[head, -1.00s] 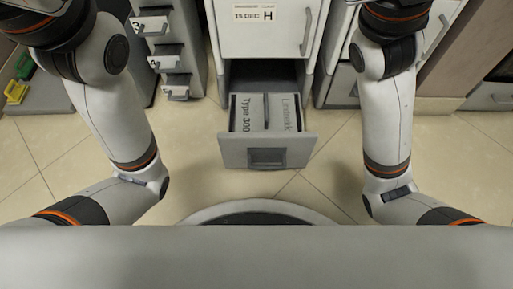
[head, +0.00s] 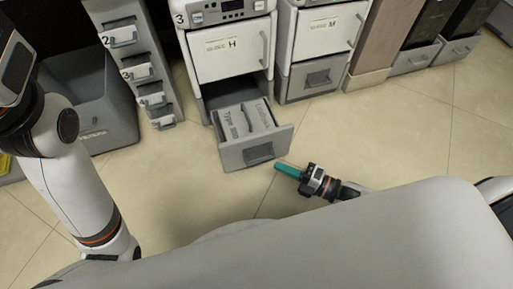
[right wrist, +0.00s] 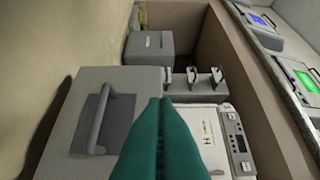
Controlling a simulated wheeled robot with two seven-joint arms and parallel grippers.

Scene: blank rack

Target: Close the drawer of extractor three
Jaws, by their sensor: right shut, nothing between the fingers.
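Extractor three (head: 230,50) is a white unit with a "3" at its top and a door labelled H. Its grey lower drawer (head: 257,153) is pulled out and holds grey packs marked "Type 300" (head: 235,122). My right gripper (head: 279,166) has teal fingers, shut and empty, low beside the right front corner of the drawer. In the right wrist view the shut fingers (right wrist: 160,140) point past the grey drawer front (right wrist: 75,125) with its recessed handle; contact cannot be told. My left arm shows at the left, but its gripper is out of view.
A neighbouring extractor (head: 320,40) with a closed drawer (head: 311,77) stands to the right. A numbered rack (head: 145,70) and an open grey bin (head: 95,105) stand to the left. The tiled floor (head: 350,140) in front is clear.

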